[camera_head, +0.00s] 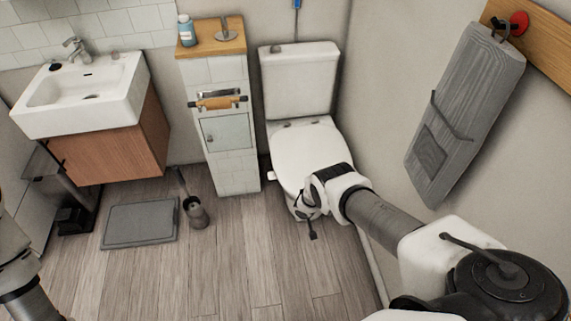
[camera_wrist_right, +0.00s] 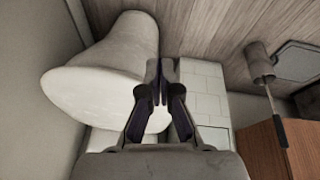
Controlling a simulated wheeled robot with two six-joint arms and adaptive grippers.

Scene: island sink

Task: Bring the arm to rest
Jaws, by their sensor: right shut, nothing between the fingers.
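My right arm (camera_head: 380,215) reaches in from the right in the head view. Its gripper (camera_head: 311,232) is in front of the white toilet (camera_head: 301,150), pointing down, and partly hidden by the wrist. In the right wrist view the fingers of this gripper (camera_wrist_right: 160,72) are together with nothing between them. The toilet also shows there (camera_wrist_right: 105,85), beside and behind the fingers; I cannot tell the exact gap. Part of my left arm shows at the left edge of the head view, but its gripper is out of frame.
A tiled pillar (camera_head: 232,165) with a wooden top stands left of the toilet. A toilet brush holder (camera_head: 196,212) and a grey mat (camera_head: 141,224) are on the floor. A sink (camera_head: 85,93) tops a wooden cabinet. The front floor is clear.

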